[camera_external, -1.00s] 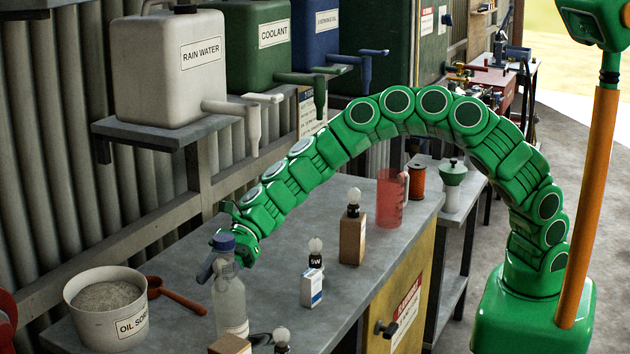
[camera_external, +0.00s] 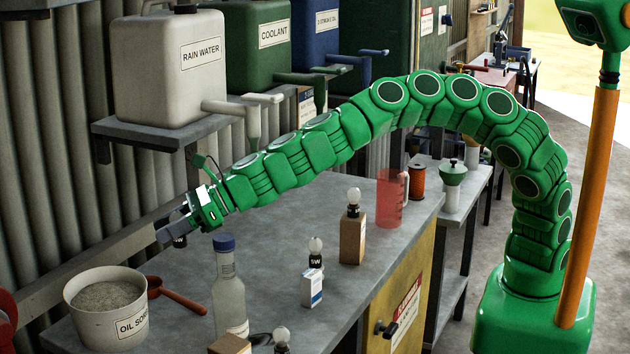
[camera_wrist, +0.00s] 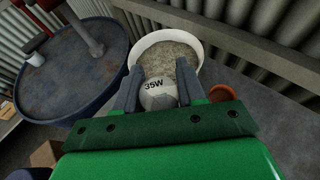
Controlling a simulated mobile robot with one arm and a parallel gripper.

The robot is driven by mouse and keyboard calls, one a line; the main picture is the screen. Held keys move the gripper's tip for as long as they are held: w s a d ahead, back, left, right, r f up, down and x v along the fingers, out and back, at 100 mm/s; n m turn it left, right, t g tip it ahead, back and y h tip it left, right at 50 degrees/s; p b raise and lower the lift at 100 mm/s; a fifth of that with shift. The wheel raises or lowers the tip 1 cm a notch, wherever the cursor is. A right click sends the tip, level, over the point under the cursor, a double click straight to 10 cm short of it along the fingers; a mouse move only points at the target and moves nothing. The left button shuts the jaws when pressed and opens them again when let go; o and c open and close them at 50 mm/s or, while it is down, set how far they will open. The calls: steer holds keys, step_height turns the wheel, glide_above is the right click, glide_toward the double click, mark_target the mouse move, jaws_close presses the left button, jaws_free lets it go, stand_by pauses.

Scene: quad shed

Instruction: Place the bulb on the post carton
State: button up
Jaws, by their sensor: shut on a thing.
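My gripper (camera_external: 172,232) is shut on a bulb and holds it above the bench's far left end, behind the bottle. In the wrist view the bulb (camera_wrist: 158,97) is a white globe marked 35W between the two grey fingers; its base is hidden. A brown carton (camera_external: 352,240) stands upright on the bench with a bulb (camera_external: 353,197) on it. A small white and blue carton (camera_external: 312,288) has a bulb (camera_external: 315,246) marked with a W above it. Another brown carton (camera_external: 230,345) is cut off at the bottom edge. I cannot tell which is the post carton.
A tub of grey granules (camera_external: 110,305) is near my gripper, with a red-brown scoop (camera_external: 180,297) beside it. A clear bottle with a blue cap (camera_external: 229,295) stands in front. A red jug (camera_external: 391,198) is at the bench's right end. Tanks with taps overhang the back.

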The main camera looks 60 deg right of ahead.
steer(key=s+a+r+m+t+h, duration=0.3)
steer(key=s+a+r+m+h, duration=0.15)
steer(key=s+r, duration=0.35)
steer(key=s+d+f+m+h, duration=0.15)
steer(key=s+m+h, duration=0.5)
steer(key=s, duration=1.35)
glide_above(221, 341)
steer(key=shift+t+h, duration=0.4)
steer(key=f, duration=0.5)
steer(key=d+f, duration=0.1)
steer(key=f, duration=0.2)
steer(key=shift+s+f, duration=0.25)
steer(key=shift+f, duration=0.1)
steer(key=shift+w+a+f, duration=0.3)
steer(key=shift+a+f, duration=0.2)
steer(key=shift+f, duration=1.6)
steer(key=shift+f, duration=0.1)
steer(key=o, duration=1.1)
steer(key=shift+c, duration=0.2)
